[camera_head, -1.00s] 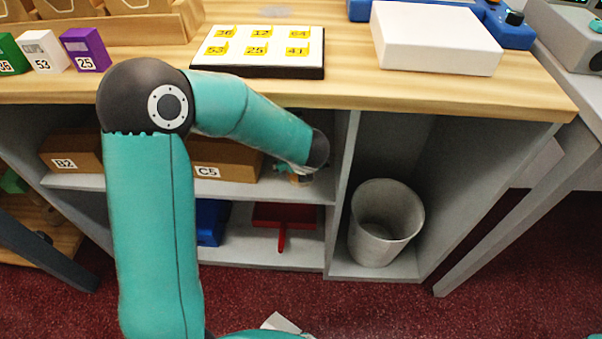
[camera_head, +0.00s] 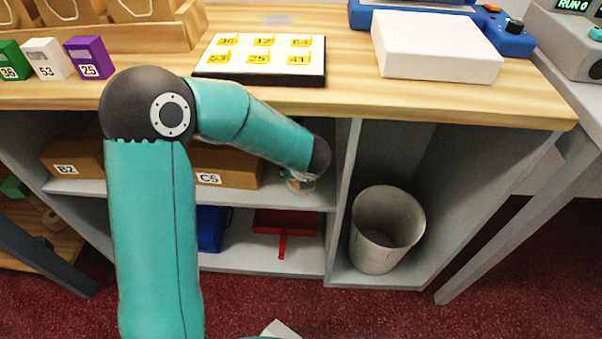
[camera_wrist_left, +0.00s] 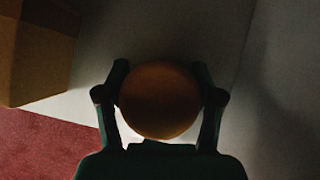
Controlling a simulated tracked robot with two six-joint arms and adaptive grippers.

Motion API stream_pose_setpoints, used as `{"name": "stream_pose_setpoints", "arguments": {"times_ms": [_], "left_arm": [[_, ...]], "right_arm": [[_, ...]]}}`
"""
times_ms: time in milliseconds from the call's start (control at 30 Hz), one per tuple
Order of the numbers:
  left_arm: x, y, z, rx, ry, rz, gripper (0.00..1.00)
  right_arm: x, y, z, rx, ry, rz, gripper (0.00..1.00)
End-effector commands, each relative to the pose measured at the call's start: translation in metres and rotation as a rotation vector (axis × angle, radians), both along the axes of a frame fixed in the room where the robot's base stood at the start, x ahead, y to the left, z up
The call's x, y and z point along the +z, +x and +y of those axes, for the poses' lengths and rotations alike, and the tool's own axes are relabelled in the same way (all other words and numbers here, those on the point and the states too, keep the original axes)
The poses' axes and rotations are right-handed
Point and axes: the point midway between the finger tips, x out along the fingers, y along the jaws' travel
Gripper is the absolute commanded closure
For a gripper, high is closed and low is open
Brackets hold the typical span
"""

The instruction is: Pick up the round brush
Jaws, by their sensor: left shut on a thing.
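The round brush (camera_wrist_left: 160,100) shows in the left wrist view as a round, brown wooden top. My left gripper (camera_wrist_left: 160,97) has one finger on each side of it and is shut on it. In the head view my teal left arm reaches into the upper shelf of the counter. There the left gripper (camera_head: 300,182) is small and partly hidden behind the arm's dark wrist, and the brush can hardly be made out. I cannot tell whether the brush rests on the shelf or is lifted. My right gripper is not in view.
A brown box marked C5 (camera_head: 226,166) stands left of the gripper on the shelf (camera_head: 255,194). An upright divider (camera_head: 343,200) is close on the right, with a grey bin (camera_head: 385,262) beyond. A red dustpan-like thing (camera_head: 285,224) lies below. The wooden counter top (camera_head: 440,97) is overhead.

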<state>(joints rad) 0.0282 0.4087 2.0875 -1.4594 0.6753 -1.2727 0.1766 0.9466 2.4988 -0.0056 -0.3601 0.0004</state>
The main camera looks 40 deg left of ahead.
Motion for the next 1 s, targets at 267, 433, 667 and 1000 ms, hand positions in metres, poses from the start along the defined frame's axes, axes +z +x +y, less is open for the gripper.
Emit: {"name": "stream_pose_setpoints", "arguments": {"times_ms": [267, 433, 667, 1000], "left_arm": [[0.013, -0.011, -0.012, -0.006, 0.0, 0.0, 0.71], [0.013, -0.04, -0.039, -0.009, 0.001, -0.001, 0.71], [0.013, -0.084, -0.08, -0.01, 0.001, 0.0, 0.71], [0.013, -0.127, -0.118, -0.004, 0.001, -0.001, 0.71]], "right_arm": [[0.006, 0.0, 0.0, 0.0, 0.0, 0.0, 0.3], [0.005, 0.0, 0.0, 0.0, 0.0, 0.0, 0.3], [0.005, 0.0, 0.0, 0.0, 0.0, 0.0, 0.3], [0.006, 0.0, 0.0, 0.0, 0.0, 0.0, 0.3]]}}
